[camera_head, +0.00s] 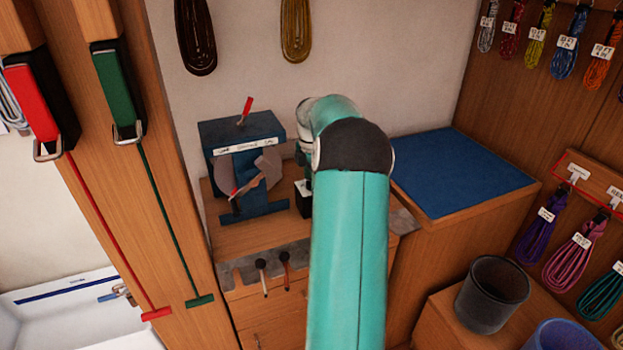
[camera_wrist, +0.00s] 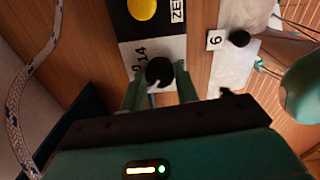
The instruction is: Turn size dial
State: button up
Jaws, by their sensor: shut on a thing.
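The size dial (camera_wrist: 159,72) is a black round knob with a white pointer, on a white plate (camera_wrist: 133,52) marked with numbers such as 14. My gripper (camera_wrist: 160,88) has its two green fingers on either side of the knob, shut on it. In the head view my teal arm hides the dial and my gripper.
A yellow button (camera_wrist: 142,9) on a black panel lies just beyond the dial, beside a label partly reading "ZE". A blue winding machine (camera_head: 240,155) with red-handled levers stands left of my arm. A blue mat (camera_head: 460,172) lies to the right. A dark bin (camera_head: 492,295) stands lower right.

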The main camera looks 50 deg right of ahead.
jog(key=o, duration=1)
notch_tip(320, 180, up, 14)
jog(key=shift+f, duration=0.1)
